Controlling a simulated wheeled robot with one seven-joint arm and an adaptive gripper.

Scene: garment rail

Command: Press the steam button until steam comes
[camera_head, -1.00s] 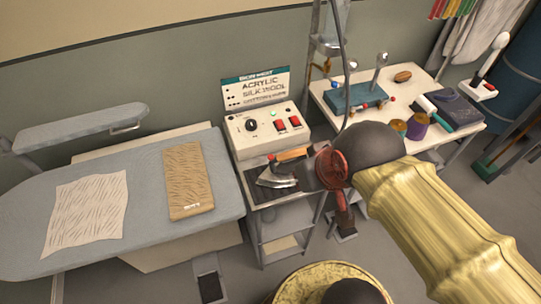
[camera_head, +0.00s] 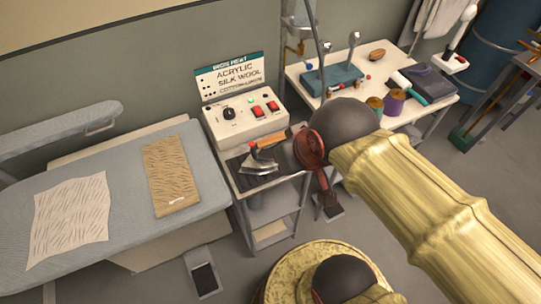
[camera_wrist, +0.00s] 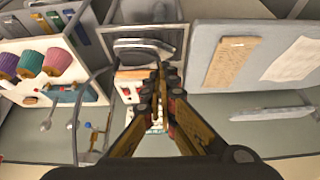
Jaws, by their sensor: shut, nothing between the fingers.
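The iron (camera_head: 259,164) has a grey metal body and an orange-brown handle (camera_head: 274,138). It rests on the small stand beside the control box. A small red spot (camera_head: 253,146) shows at the handle's left end; I cannot tell if it is the steam button. The white control box (camera_head: 240,128) has a dark knob, two red switches (camera_head: 265,108) and a green lamp. My gripper's fingers (camera_wrist: 162,72) are closed together in the wrist view, over the stand area. No steam shows.
The ironing board (camera_head: 115,220) with two cloth pieces (camera_head: 172,175) lies left of the stand. The white table (camera_head: 436,112) at right holds thread spools and a blue block. A sign (camera_head: 232,76) stands behind the control box. Cables hang near my arm.

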